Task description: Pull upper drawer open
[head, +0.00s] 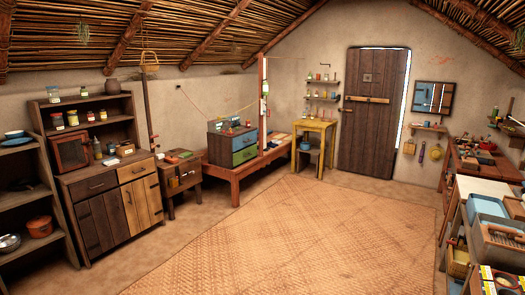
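A small drawer box (220,146) stands on a low reddish wooden bench (229,173) at the middle left, against the back wall. Its front has a blue upper drawer (244,140) above a green lower drawer (245,155). Both drawers look shut. Small items sit on top of the box. A wooden cabinet at the left (115,205) also has drawers in a row at its top, which look shut. Neither of my grippers is in view, so their distance from the drawers cannot be seen.
A woven mat (290,235) covers the open floor in the middle. A small side table (183,180) stands left of the bench, and a yellow table (315,140) stands right of it. Cluttered worktops (490,185) line the right side. A plank door (373,112) is at the back.

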